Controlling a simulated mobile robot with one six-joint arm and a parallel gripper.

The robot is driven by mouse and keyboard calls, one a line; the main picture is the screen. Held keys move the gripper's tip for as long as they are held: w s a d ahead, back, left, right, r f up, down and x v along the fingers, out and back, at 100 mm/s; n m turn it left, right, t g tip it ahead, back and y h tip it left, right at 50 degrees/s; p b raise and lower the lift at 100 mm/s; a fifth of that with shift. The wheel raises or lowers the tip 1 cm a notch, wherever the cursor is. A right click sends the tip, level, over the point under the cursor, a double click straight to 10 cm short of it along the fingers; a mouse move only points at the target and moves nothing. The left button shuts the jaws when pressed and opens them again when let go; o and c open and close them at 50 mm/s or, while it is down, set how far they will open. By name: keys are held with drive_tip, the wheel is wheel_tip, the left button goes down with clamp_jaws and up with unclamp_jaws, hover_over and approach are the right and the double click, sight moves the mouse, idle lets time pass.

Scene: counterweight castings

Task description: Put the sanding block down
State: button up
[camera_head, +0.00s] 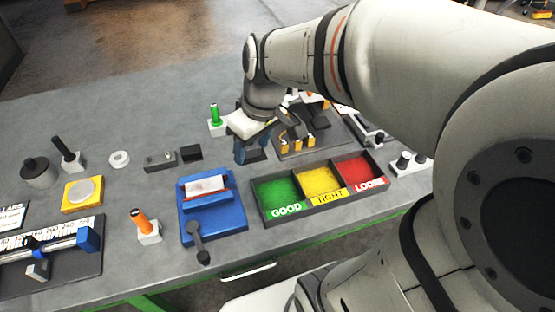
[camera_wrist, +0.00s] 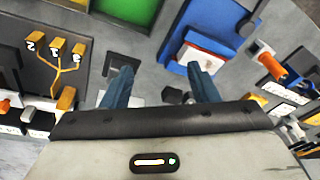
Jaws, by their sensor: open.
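I cannot tell for certain which piece is the sanding block. A small black block (camera_head: 191,153) stands on the table behind the blue clamp fixture, beside a low grey block with a reddish lower edge (camera_head: 160,161). A dark flat square (camera_wrist: 122,66) lies on the table by the left finger in the wrist view. My gripper (camera_wrist: 163,76) has its blue fingers spread wide, with nothing held between them. In the head view my gripper (camera_head: 246,150) is low over the table behind the green bin, and the wrist hides part of the area.
The blue clamp fixture (camera_head: 212,218) and the three-bin tray (camera_head: 265,214) stand nearby toward the front. A branching dark board (camera_wrist: 50,55) is to one side. Bare table lies at the back left.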

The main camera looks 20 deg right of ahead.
drive_tip(key=s+d+f+m+t+h, duration=0.1)
drive_tip(key=s+d+m, duration=0.2)
drive_tip(key=s+m, duration=0.2)
drive_tip(key=shift+s+d+m+h, duration=0.3)
drive_tip(key=shift+s+h, duration=0.1)
drive_tip(key=shift+s, duration=0.85)
drive_tip(key=shift+c, duration=0.4)
